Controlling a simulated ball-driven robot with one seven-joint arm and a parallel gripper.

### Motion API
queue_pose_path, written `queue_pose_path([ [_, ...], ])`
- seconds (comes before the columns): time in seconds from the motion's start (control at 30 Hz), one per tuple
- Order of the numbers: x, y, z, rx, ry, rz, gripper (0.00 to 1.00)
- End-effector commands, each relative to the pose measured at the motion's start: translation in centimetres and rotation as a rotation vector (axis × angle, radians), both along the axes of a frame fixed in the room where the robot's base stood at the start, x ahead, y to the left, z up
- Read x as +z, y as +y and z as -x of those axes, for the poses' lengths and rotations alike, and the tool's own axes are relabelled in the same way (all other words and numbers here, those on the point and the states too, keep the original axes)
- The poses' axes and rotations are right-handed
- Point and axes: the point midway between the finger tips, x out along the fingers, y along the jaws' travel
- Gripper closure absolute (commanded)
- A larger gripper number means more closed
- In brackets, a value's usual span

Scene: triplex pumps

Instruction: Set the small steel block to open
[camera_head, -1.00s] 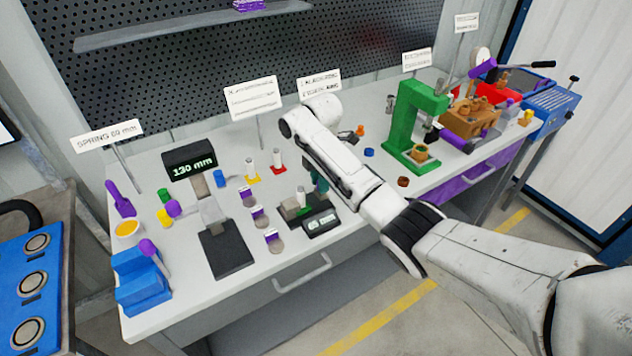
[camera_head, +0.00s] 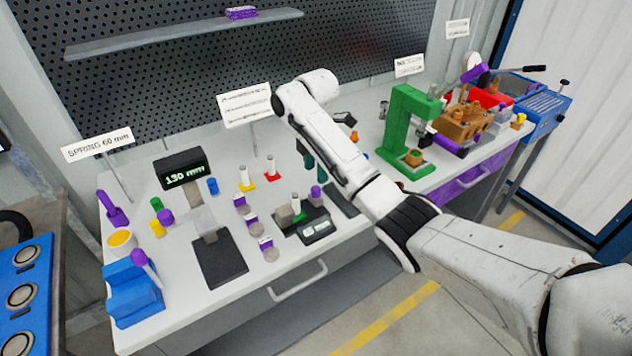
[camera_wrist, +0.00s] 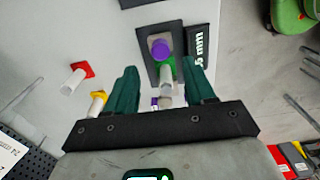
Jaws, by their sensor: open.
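A small grey steel block with a purple knob (camera_head: 316,192) stands at the right end of a black gauge plate. In the wrist view the purple knob (camera_wrist: 160,48) lies just beyond the fingertips, on a grey base. A second grey block (camera_head: 285,214) stands at the plate's left end, with a green and white piece between them. A black display (camera_wrist: 201,48) by the plate ends in "5 mm". My gripper (camera_head: 314,163) is above the plate's far side, apart from the knob. In the wrist view its dark green fingers (camera_wrist: 160,78) are spread and empty.
Yellow-based (camera_head: 245,178) and red-based (camera_head: 270,168) white pins stand behind the plate. Several purple-topped discs stand to its left. A green press (camera_head: 401,130) stands to the right.

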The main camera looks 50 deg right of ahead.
Motion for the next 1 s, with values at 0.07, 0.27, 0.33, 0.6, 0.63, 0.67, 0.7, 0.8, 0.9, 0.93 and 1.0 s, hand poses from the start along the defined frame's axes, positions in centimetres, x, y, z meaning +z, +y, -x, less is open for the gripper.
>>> queue_pose_path([
  [0.07,1.9,-0.1,-0.1,0.0,-0.004,0.002,0.46],
  [0.27,3.9,-0.1,0.0,0.0,0.001,0.001,0.46],
  [0.33,4.1,-0.1,0.0,-0.001,0.001,0.001,0.46],
  [0.6,4.2,-0.1,0.0,-0.001,0.001,0.001,0.46],
  [0.63,4.2,-0.1,0.0,-0.001,0.001,0.001,0.46],
  [0.67,4.2,-0.1,0.0,-0.001,0.001,0.001,0.46],
  [0.7,4.2,-0.1,0.0,0.0,0.001,0.001,0.46],
  [0.8,4.2,-0.1,0.0,0.0,0.001,0.001,0.46],
  [0.9,4.2,-0.1,0.0,0.0,0.0,0.001,0.46],
  [0.93,4.2,-0.1,0.0,0.0,0.0,0.001,0.46],
  [1.0,4.2,-0.1,0.0,0.0,0.0,0.001,0.46],
])
